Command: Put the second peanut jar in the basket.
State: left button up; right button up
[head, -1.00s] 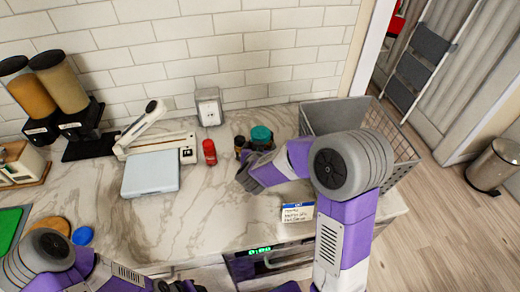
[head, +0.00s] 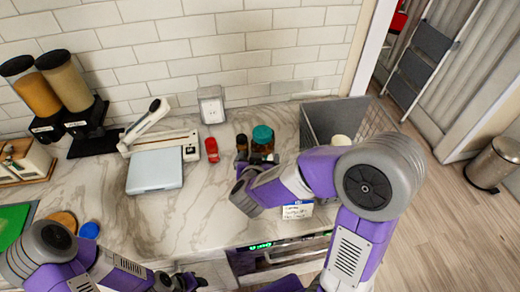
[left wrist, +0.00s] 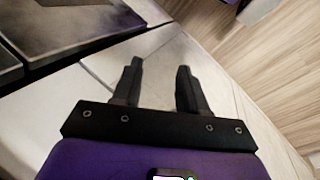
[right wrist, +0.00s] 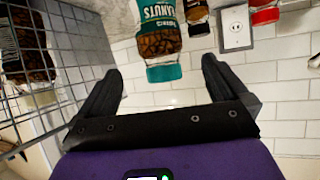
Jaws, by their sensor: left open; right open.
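A peanut jar with a teal lid (head: 262,137) stands on the counter, left of the basket. In the right wrist view, the jar (right wrist: 160,38) appears lid-down in the picture, its lid lined up between my fingertips; I see no contact. The grey wire basket (head: 335,115) stands at the counter's right end. Through its mesh in the right wrist view, another peanut-filled jar (right wrist: 28,48) shows. My right gripper (right wrist: 160,72) is open and empty; in the head view its hand is in front of the jar. My left gripper (left wrist: 159,67) is open and empty near the counter's front edge.
A dark small bottle (head: 242,143) stands close left of the jar, and a red bottle (head: 212,150) farther left. A white scale-like device (head: 155,170) is left of those. A label card (head: 297,210) is at the counter's front. The middle counter is clear.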

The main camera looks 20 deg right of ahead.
jog(key=shift+v, duration=0.85)
jog(key=shift+c, duration=0.3)
jog(key=w+a+r+n+y+b, duration=0.2)
jog(key=w+a+r+n+y, duration=0.25)
jog(key=w+a+y, duration=0.6)
jog(key=r+m+g+h+b, duration=0.1)
jog(key=r+g+h, duration=0.1)
jog(key=g+h, duration=0.35)
send_over(262, 132)
jog(key=s, duration=0.3)
jog(key=shift+w+a+g, duration=0.2)
jog(key=shift+a+g, duration=0.05)
jog(key=shift+a, duration=0.2)
jog(key=shift+d+f, duration=0.2)
jog(key=shift+f, duration=0.15)
jog(key=b+x, duration=0.1)
jog(key=x, duration=0.6)
jog(key=shift+w+r+b, duration=0.1)
jog(key=shift+b, duration=0.3)
jog(key=shift+r, duration=0.15)
grip_shut()
